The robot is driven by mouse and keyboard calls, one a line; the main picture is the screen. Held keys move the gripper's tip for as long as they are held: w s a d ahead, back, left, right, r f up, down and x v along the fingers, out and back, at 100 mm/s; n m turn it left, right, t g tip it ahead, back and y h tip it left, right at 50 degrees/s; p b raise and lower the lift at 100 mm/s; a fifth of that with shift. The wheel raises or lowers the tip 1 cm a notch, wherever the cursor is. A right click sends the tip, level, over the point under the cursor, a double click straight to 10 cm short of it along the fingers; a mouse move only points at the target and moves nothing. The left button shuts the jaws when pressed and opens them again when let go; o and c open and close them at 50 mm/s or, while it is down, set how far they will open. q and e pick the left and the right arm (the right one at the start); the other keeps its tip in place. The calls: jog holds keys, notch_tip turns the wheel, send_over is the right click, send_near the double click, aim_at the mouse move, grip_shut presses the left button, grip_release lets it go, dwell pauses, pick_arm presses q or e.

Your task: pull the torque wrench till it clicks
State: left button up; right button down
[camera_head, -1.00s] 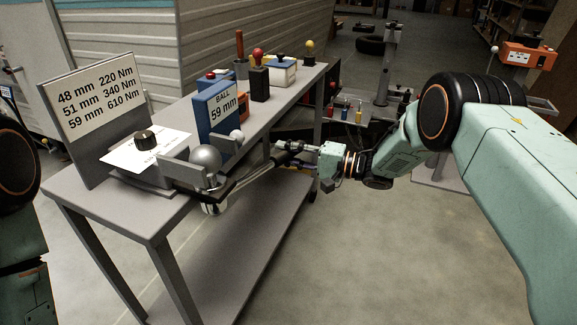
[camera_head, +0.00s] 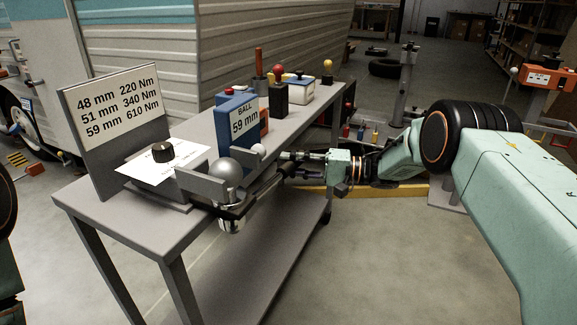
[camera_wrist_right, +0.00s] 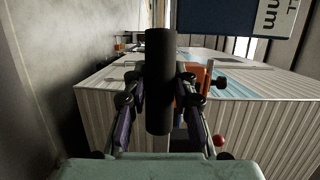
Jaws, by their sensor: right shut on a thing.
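The torque wrench (camera_head: 264,197) runs from the ball-mount fixture at the near end of the bench up to the right along the bench's edge. My right gripper (camera_head: 291,164) is shut on its dark handle. In the right wrist view the black handle (camera_wrist_right: 160,85) stands upright between the two fingers (camera_wrist_right: 160,76). A shiny hitch ball (camera_head: 225,172) sits at the fixture, above the wrench's head. A sign (camera_head: 115,112) lists 48 mm 220 Nm, 51 mm 340 Nm and 59 mm 610 Nm. My left gripper is out of view.
A blue box marked BALL 59 mm (camera_head: 238,122) stands on the grey bench (camera_head: 75,197) behind the wrench. Several small items, including a white box (camera_head: 298,88), stand farther along. A camper wall (camera_head: 260,40) is behind. The floor (camera_head: 400,265) right of the bench is clear.

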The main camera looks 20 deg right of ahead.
jog(key=shift+d+r, duration=0.1)
jog(key=c, duration=1.3)
grip_release()
jog(key=shift+o, duration=1.2)
jog(key=v, duration=1.2)
jog(key=shift+c, duration=0.2)
